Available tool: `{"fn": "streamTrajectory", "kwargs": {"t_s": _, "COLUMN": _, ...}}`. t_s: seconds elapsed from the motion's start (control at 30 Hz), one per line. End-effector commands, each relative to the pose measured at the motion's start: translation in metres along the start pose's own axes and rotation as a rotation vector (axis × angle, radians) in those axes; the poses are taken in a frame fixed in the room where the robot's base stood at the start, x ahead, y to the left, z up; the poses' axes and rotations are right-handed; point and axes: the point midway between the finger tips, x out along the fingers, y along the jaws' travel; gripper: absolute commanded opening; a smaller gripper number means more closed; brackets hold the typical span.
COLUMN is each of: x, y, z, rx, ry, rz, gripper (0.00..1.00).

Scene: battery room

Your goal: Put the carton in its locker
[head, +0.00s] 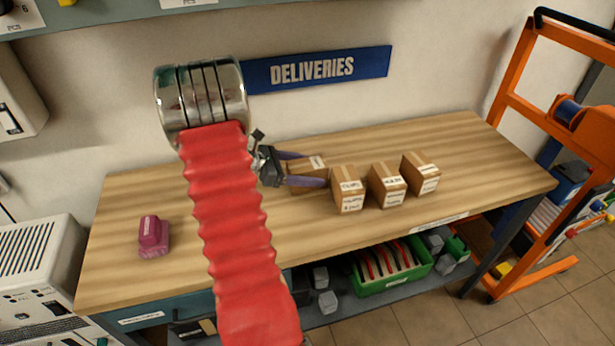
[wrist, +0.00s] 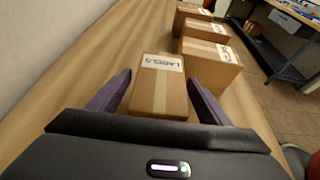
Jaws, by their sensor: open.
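Several brown cartons with white labels stand on the wooden bench under the DELIVERIES sign. The leftmost carton (head: 309,176) sits between the two dark fingers of my gripper (head: 306,169). In the wrist view this carton (wrist: 159,92) has a label that seems to read "LABELS", and the fingers of my gripper (wrist: 155,95) are open on either side of it, with gaps visible. The other cartons (head: 347,188), (head: 386,184) and (head: 420,173) stand to its right. No locker can be made out in either view.
The wooden bench (head: 120,210) has free room at its left and front. A magenta object (head: 152,237) lies at the left. A green crate (head: 395,272) is on the shelf below. An orange frame (head: 515,70) stands at the right. The wall is close behind the cartons.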

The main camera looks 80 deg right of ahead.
Motion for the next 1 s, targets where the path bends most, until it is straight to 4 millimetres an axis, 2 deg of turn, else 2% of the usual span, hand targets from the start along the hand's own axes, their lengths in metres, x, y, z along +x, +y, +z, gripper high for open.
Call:
{"fn": "streamTrajectory", "kwargs": {"t_s": 0.53, "x": 0.0009, "y": -0.0001, "z": -0.0001, "rx": 0.0, "ry": 0.0, "rz": 0.0, "gripper": 0.72}}
{"fn": "streamTrajectory", "kwargs": {"t_s": 1.0, "x": 0.0011, "y": -0.0002, "z": -0.0001, "rx": 0.0, "ry": 0.0, "rz": -0.001, "gripper": 0.39}}
